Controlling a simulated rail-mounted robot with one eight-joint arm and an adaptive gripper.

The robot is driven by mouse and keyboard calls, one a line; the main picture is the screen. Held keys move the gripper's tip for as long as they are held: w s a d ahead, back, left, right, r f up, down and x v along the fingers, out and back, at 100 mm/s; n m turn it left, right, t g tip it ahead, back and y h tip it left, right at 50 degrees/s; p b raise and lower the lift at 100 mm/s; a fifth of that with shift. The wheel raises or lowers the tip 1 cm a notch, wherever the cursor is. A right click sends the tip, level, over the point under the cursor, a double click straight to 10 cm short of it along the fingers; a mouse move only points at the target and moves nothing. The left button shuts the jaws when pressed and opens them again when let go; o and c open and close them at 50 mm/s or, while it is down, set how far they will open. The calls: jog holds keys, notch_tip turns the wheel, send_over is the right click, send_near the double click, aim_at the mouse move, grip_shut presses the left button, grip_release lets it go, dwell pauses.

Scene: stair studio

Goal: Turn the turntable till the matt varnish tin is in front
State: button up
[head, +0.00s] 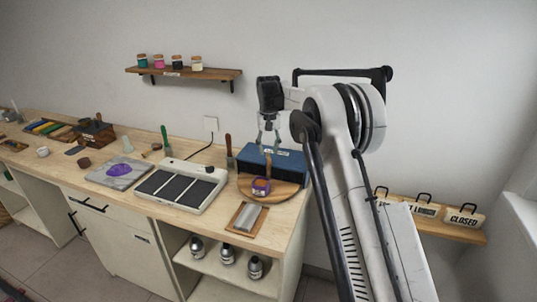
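The turntable (287,190) is a round wooden disc at the right end of the workbench. A small tin with a purple and orange look (261,187) stands near its front edge; its label is too small to read, so I cannot tell if it is the matt varnish tin. No other tin can be made out on the disc. My gripper (268,144) points down above and behind the disc, in front of the wall, over the blue box. Its two fingers look apart with nothing between them.
A blue box (285,163) stands right behind the turntable. A wooden board with a grey block (247,217) lies in front. A white tray with dark panels (177,185) is to the left. Several bottles stand on the shelf below. Signs hang at the right (463,217).

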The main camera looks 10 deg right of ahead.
aim_at(269, 169)
jog(key=shift+f, duration=1.45)
grip_shut()
